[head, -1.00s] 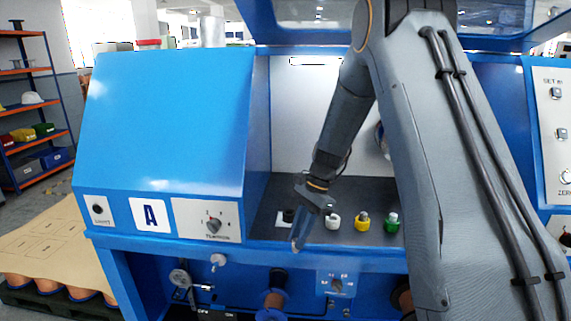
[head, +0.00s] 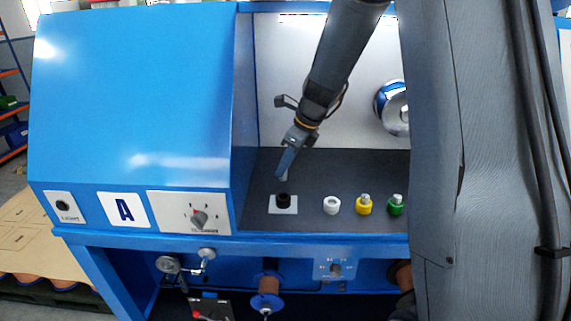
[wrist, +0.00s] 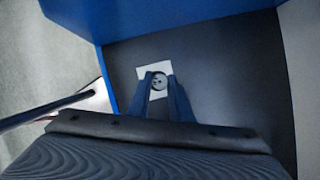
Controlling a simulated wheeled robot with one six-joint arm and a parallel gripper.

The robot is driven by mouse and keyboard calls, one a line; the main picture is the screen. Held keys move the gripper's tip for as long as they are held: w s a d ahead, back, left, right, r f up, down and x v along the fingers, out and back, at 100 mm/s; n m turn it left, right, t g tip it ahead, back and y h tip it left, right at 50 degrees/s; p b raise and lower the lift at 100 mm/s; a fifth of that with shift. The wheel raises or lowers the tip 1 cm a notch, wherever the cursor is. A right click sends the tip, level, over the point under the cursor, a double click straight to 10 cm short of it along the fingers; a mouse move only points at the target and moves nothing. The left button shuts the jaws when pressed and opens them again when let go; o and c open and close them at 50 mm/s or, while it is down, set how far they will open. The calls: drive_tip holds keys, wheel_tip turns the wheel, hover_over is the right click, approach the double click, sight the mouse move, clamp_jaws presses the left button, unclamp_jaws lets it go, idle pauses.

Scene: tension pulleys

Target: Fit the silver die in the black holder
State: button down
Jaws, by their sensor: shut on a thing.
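The black holder (head: 283,201) stands on a white square plate (head: 292,211) on the dark shelf. My gripper (head: 285,172) points down just above and slightly behind the black holder in the head view. The silver die (wrist: 158,82) is held between the two fingertips of my gripper (wrist: 159,84) in the wrist view, its round end with dark spots facing the camera. In the wrist view the white plate (wrist: 146,71) lies beneath it, and the die and fingers hide most of the holder. I cannot tell whether the die touches the holder.
A white holder (head: 331,205), a yellow holder (head: 364,205) and a green holder (head: 396,205) stand to the right. The yellow and green ones hold silver pieces. A blue housing (head: 140,110) rises close on the left. The dark shelf (head: 345,170) behind the holders is clear.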

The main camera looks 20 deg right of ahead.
sight(285, 180)
drive_tip(key=shift+f+b, duration=2.8)
drive_tip(key=shift+f, duration=0.15)
drive_tip(key=shift+p, duration=1)
drive_tip(key=shift+f, duration=0.2)
drive_tip(key=shift+f+b, duration=0.55)
drive_tip(key=shift+f, duration=0.35)
drive_tip(key=c, duration=1.5)
unclamp_jaws()
drive_tip(key=shift+f, duration=0.1)
